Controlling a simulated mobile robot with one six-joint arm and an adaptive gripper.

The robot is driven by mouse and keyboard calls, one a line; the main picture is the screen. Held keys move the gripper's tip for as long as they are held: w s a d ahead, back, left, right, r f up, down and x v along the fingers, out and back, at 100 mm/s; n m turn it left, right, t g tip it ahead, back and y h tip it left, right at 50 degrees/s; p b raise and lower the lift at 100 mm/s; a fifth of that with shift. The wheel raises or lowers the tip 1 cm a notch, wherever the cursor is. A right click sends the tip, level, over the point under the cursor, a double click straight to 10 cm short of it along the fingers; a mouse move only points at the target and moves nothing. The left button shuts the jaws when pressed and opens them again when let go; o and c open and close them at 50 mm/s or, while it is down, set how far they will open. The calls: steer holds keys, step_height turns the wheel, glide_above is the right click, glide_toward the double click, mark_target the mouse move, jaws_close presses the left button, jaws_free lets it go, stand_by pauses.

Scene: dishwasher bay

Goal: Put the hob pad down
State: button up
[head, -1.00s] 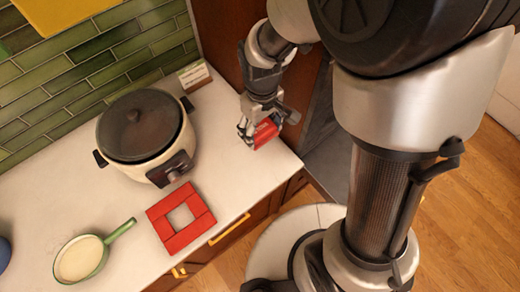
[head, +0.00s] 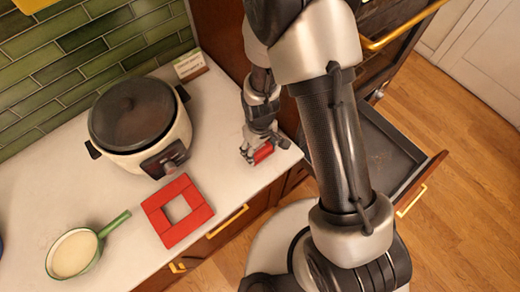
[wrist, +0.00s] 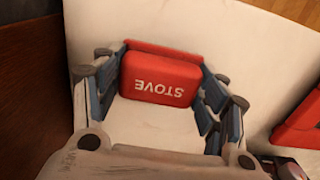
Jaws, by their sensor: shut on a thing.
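The hob pad is a small red block (wrist: 160,78) marked "STOVE", which reads upside down in the wrist view. In the head view it shows as a small red piece (head: 263,153) under my gripper, near the counter's right end. My gripper (head: 258,150) points down with its fingers on two opposite sides of the pad, shut on it. In the wrist view the blue-lined fingers (wrist: 155,92) flank the pad left and right. The pad is at or just above the white counter (head: 225,165); I cannot tell whether it touches.
A red square frame (head: 158,220) lies left of my gripper. Behind it stands a dark-lidded cooker (head: 133,113); a small sign (head: 190,65) stands at the wall. A green-handled pan (head: 75,254) is at the front left. An open drawer (head: 385,150) is at right.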

mark_target(260, 148)
steer(key=shift+f, duration=0.65)
steer(key=shift+f, duration=0.15)
steer(key=o, duration=0.9)
steer(key=shift+o, duration=0.2)
step_height(260, 148, up, 12)
steer(key=p, duration=0.2)
steer(key=shift+r, duration=0.2)
